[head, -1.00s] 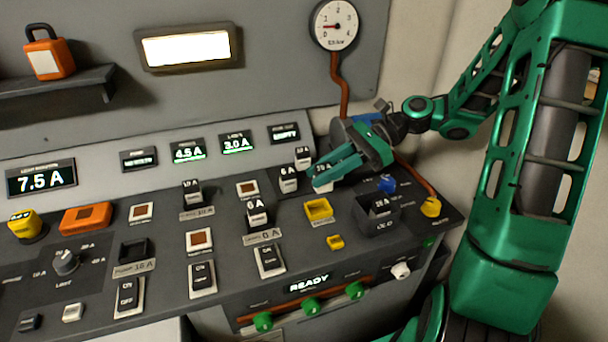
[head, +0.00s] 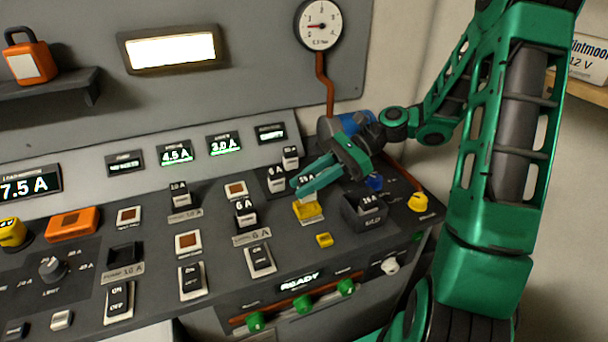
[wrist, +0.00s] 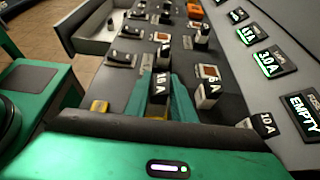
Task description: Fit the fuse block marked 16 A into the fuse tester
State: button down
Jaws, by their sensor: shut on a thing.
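My gripper (head: 310,183) is shut on a dark fuse block with a pale base (head: 309,197). In the wrist view this block (wrist: 160,87) stands upright between the fingers, and its label seems to read 16 A. The block is right over the yellow-framed socket (head: 308,211), which I take for the fuse tester. Yellow also shows below the block in the wrist view (wrist: 156,118). The block and fingers cover the socket's opening, so I cannot tell whether the block's foot is inside. The small fuse display (wrist: 302,113) reads EMPTY.
A dark bin (head: 362,219) with a block in it stands right of the socket. Blocks marked 6 A (head: 276,177) and 6 A (head: 245,213) stand to the left. A small yellow button (head: 324,240) lies in front. A blue knob (head: 374,182) is behind the bin.

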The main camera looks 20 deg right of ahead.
jog(key=shift+f, duration=1.3)
jog(key=shift+s+f, duration=0.1)
jog(key=shift+f, duration=0.4)
dwell(0.7)
jog(key=c, duration=1.8)
grip_release()
jog(key=shift+o, duration=0.2)
jog(key=v, duration=1.1)
jog(key=shift+f, duration=0.1)
